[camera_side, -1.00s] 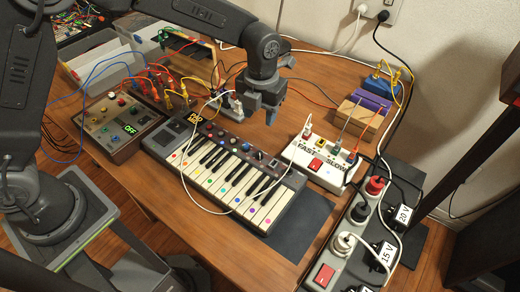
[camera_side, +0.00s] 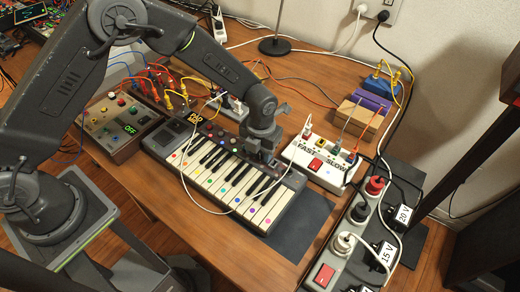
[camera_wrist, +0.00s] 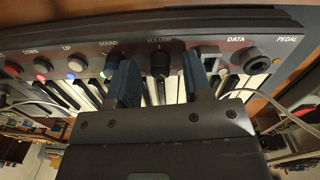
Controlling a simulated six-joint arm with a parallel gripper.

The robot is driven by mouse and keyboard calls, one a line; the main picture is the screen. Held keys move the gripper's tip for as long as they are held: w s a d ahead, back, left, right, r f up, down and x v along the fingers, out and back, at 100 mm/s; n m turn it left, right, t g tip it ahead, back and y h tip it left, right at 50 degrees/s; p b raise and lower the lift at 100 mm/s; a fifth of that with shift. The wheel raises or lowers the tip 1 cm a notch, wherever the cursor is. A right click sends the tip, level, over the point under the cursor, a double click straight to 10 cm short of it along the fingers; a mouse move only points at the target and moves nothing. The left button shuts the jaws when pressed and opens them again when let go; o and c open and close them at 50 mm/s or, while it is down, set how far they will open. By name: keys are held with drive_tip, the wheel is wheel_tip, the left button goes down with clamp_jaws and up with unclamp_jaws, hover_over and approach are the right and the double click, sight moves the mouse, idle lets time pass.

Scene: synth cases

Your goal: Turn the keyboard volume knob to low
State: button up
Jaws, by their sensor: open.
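The keyboard (camera_side: 215,178) lies on the wooden table in the side view, its white keys marked with colored dots. In the wrist view its dark panel shows the volume knob (camera_wrist: 160,63), black, under the label VOLUME. My gripper (camera_wrist: 160,82) is open, with one blue finger on the left of the knob and one on the right, and gaps seem to show on both sides. I cannot tell where the knob points. In the side view my gripper (camera_side: 263,155) is low over the panel's right part and hides the knob.
In the wrist view, SOUND knob (camera_wrist: 111,65) and DATA slot (camera_wrist: 210,60) sit close to the fingers. A white FAST/SLOW box (camera_side: 322,165) stands right of the keyboard. A control box (camera_side: 125,130) with cables is at left. A white cable (camera_side: 205,205) crosses the keys.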

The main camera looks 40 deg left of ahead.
drive_tip(key=shift+f, duration=0.1)
drive_tip(key=shift+c, duration=0.3)
clamp_jaws()
